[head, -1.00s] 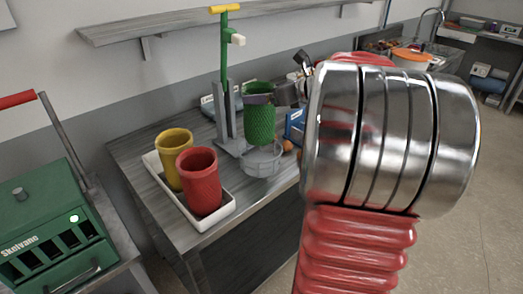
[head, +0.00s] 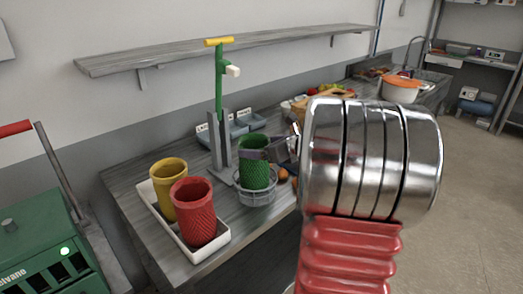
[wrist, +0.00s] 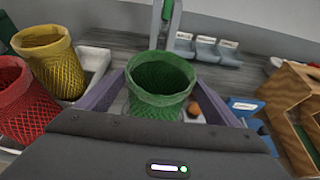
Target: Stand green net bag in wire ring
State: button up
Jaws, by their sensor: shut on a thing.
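The green net bag (head: 255,172) is upright, and its lower part is inside the wire ring (head: 258,198) on the grey table. My gripper (head: 256,153) is shut on the bag near its upper part, with a finger at its side. In the wrist view the bag (wrist: 160,85) stands open-topped between the two purple-grey fingers of my gripper (wrist: 160,98). The ring is mostly hidden there behind the bag and the gripper body. I cannot tell whether the bag's bottom rests on the ring's base.
A yellow net bag (head: 173,188) and a red net bag (head: 198,212) stand in a white tray (head: 222,236) to the left. A green post with a yellow handle (head: 219,80) rises behind the ring. Grey bins (head: 240,126) stand at the back. Orange fruit lies right of the ring.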

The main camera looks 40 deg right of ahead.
jog(key=shift+f, duration=0.95)
jog(key=o, duration=1.2)
jog(key=shift+r, duration=0.1)
jog(key=shift+r, duration=0.2)
jog(key=shift+s+r, duration=0.1)
jog(key=shift+s, duration=0.15)
jog(key=v, duration=1.1)
jog(key=shift+s+r, duration=0.15)
jog(key=shift+s, duration=0.05)
